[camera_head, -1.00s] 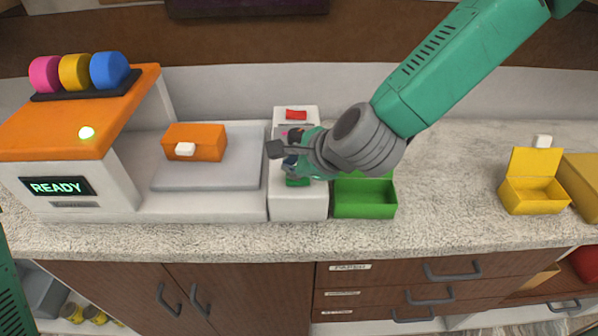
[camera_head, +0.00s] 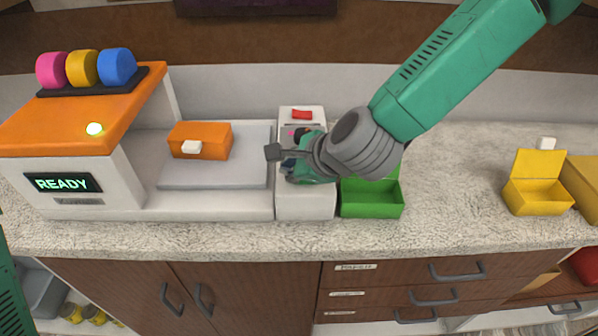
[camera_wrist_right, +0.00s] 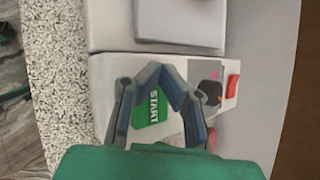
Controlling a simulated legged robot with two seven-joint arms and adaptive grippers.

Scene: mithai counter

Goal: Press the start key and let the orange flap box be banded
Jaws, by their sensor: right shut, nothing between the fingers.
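The orange flap box (camera_head: 211,142) sits closed, with a white tab on its front, on the grey plate (camera_head: 215,176) of the banding machine (camera_head: 96,187). The machine's display (camera_head: 63,183) reads READY and a lamp above it glows yellow-green. My right gripper (camera_head: 290,172) is over the white key panel (camera_head: 305,207), hiding most of its keys in the head view. In the right wrist view, the green START key (camera_wrist_right: 151,108) shows between and behind the shut, empty fingers. I cannot tell whether the fingertips touch the panel. My left gripper is out of view.
A red key (camera_head: 302,115) is at the panel's back end. An open green box (camera_head: 372,198) stands just right of the panel. An open yellow box (camera_head: 538,185) is farther right. Pink, yellow and blue rolls (camera_head: 117,67) top the machine. The counter between the green and yellow boxes is clear.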

